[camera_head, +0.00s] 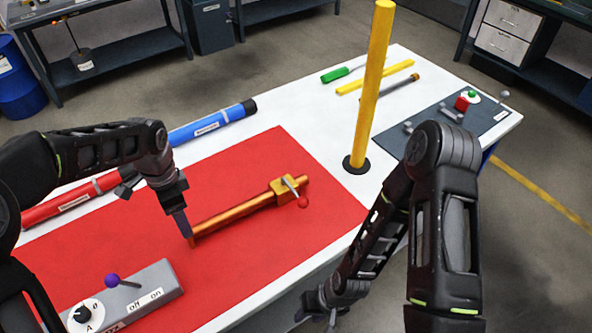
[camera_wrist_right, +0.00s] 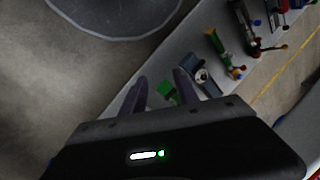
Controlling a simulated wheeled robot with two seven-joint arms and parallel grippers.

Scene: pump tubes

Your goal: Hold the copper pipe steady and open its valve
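The copper pipe (camera_head: 240,212) lies on the red mat, with a brass valve block (camera_head: 284,188) near its right end. A grey lever on the valve ends in a red ball (camera_head: 303,202). My left gripper (camera_head: 186,225) points down at the pipe's left end, touching or very near it; I cannot tell whether its fingers are closed on it. My right gripper (camera_head: 328,316) is low by the table's front edge, away from the pipe. In the right wrist view its two fingers (camera_wrist_right: 161,92) are apart with nothing held.
A yellow post (camera_head: 370,90) stands upright right of the red mat (camera_head: 130,237). Red (camera_head: 75,200) and blue (camera_head: 212,123) tubes lie behind. A grey box (camera_head: 150,290) with a purple-knobbed lever is at the front left. A dark mat (camera_head: 490,120) with small parts is at the right.

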